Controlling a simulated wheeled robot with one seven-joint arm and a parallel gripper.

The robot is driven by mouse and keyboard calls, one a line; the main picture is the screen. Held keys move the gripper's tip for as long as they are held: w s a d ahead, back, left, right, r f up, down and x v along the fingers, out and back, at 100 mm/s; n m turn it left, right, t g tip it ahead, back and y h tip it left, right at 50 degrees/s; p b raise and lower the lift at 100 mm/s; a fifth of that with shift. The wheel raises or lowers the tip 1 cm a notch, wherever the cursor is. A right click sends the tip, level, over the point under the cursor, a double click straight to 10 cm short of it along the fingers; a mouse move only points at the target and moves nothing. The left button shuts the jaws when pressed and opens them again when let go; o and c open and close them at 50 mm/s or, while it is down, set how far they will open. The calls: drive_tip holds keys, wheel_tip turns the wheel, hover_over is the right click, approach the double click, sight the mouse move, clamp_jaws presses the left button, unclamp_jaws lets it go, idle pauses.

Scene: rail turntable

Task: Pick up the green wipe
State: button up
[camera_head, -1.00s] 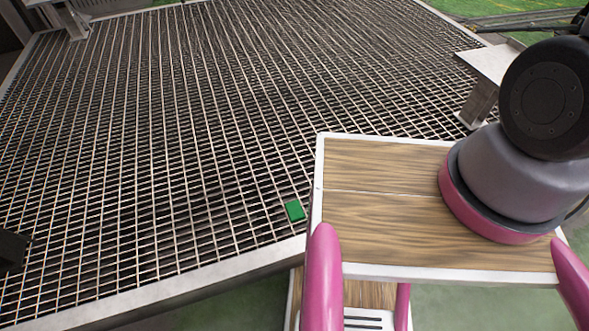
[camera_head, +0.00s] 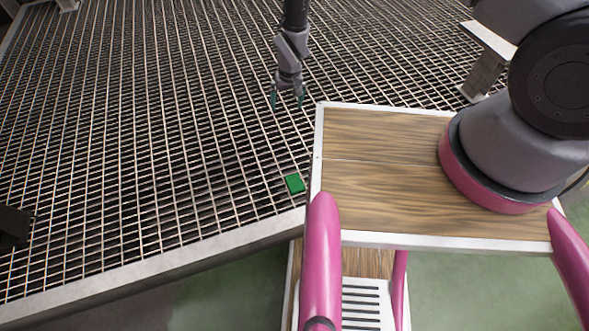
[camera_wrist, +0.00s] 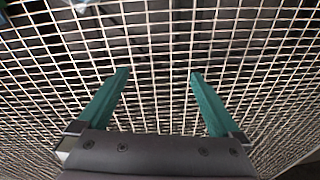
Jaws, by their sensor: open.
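The green wipe (camera_head: 294,183) is a small flat green block in the head view. It lies on the metal grating (camera_head: 150,150), near the grating's front edge and just left of my wooden-topped base. My gripper (camera_head: 288,101) points down above the grating, farther back than the wipe. Its two teal fingers are apart with nothing between them. In the wrist view, my gripper (camera_wrist: 160,76) is open over bare grating, and the wipe does not show there.
The grating has a pale metal border (camera_head: 200,252) along its front. A metal post with a flat top (camera_head: 484,75) stands on the right. A dark object (camera_head: 14,226) sits at the left edge. The grating around the wipe is otherwise clear.

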drive_tip(key=n+h, duration=0.1)
drive_tip(key=n, duration=0.1)
hover_over(294, 183)
wheel_tip(294, 183, down, 20)
drive_tip(key=shift+g, duration=0.4)
drive_tip(key=f, duration=0.4)
drive_tip(key=shift+s+f, duration=0.25)
drive_tip(key=shift+s, duration=0.05)
drive_tip(key=shift+w+f, duration=0.15)
drive_tip(key=shift+f, duration=1.35)
drive_tip(key=shift+w+f, duration=0.15)
drive_tip(key=shift+f, duration=1.35)
drive_tip(key=shift+d, duration=0.1)
drive_tip(key=c, duration=1.2)
drive_tip(key=shift+r, duration=0.2)
drive_tip(key=shift+c, duration=0.2)
wheel_tip(294, 183, up, 10)
drive_tip(key=shift+f, duration=0.15)
